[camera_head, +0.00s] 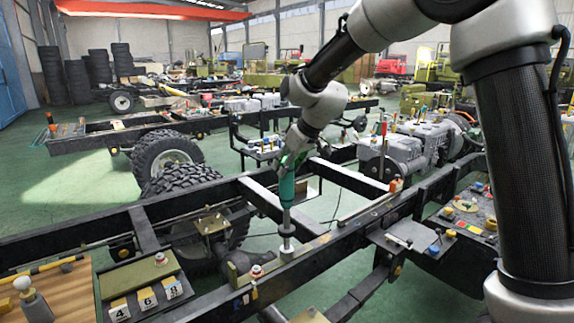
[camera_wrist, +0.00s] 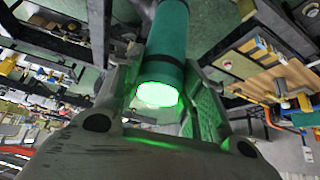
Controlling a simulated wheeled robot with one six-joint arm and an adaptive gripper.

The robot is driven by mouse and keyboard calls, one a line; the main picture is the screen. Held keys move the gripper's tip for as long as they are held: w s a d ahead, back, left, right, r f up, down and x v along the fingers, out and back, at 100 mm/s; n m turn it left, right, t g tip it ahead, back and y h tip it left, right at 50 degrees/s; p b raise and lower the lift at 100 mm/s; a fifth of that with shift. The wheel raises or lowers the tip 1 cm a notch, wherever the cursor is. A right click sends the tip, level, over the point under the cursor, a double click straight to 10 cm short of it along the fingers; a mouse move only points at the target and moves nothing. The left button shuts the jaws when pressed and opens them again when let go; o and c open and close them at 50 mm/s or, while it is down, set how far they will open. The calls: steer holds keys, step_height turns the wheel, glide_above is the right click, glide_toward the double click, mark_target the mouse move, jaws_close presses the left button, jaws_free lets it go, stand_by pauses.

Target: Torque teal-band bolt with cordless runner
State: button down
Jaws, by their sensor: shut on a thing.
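The cordless runner (camera_head: 287,190) is a green cylinder with a grey shaft pointing down, held nearly upright over the dark chassis rail. My gripper (camera_head: 292,160) is shut around its upper body. In the wrist view the runner (camera_wrist: 166,45) lies between the two fingers, with a dark band and a brightly glowing green end. The shaft's lower end meets a grey cylindrical piece (camera_head: 286,250) on the rail; I cannot tell whether they touch. No teal band can be made out there, so the teal-band bolt is not clearly identifiable.
A small red-and-white capped piece (camera_head: 257,271) stands on the rail, left of the shaft. A board with numbered blocks (camera_head: 147,298) is at the front left. A tray of coloured parts (camera_head: 470,218) is at right. Chassis rails and cross-members surround the runner.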

steer(key=shift+r, duration=1.5)
steer(key=shift+r, duration=2.55)
